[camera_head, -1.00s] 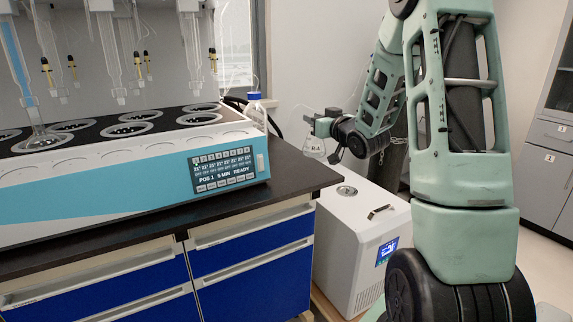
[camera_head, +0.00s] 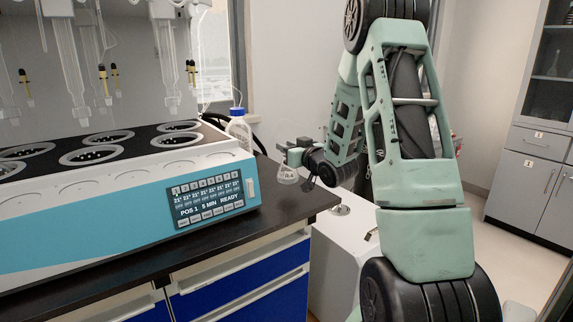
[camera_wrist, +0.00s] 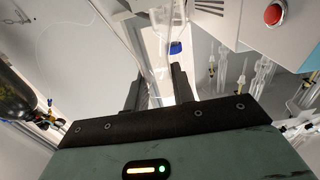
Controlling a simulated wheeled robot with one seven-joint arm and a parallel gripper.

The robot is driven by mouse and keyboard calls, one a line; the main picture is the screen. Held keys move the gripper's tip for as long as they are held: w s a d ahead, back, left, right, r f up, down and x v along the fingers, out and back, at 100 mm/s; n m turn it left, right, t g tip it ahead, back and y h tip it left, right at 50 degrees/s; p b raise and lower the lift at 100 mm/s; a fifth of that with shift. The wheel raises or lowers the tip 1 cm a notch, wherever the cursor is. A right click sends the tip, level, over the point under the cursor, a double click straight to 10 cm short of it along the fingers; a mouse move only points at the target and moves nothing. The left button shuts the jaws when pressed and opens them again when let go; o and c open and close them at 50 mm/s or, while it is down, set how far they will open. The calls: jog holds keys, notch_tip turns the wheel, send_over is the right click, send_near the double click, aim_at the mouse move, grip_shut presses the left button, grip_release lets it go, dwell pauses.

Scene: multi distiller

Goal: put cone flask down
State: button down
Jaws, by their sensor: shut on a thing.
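The cone flask (camera_head: 288,177) is small and clear; in the head view it hangs under my gripper (camera_head: 291,158), at the right end of the dark bench top. My gripper is shut on its upper part. The flask looks roughly upright, and I cannot tell whether its base touches the bench. In the wrist view my gripper's dark fingers (camera_wrist: 159,88) point up the picture, and the clear glass between and beyond them is hard to make out.
The distiller (camera_head: 110,215), white and blue with a display, fills the left of the dark bench (camera_head: 275,205). A blue-capped bottle (camera_head: 238,128) stands by its right end. A white unit (camera_head: 335,250) stands on the floor right of the bench. Free bench is a narrow strip.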

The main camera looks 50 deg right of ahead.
jog(key=shift+f, duration=1.95)
jog(key=shift+f+b, duration=0.2)
jog(key=shift+b, duration=0.25)
jog(key=c, duration=1.2)
grip_release()
jog(key=shift+o, duration=0.2)
jog(key=shift+r, duration=0.15)
jog(key=p+v, duration=0.8)
jog(key=v, duration=0.4)
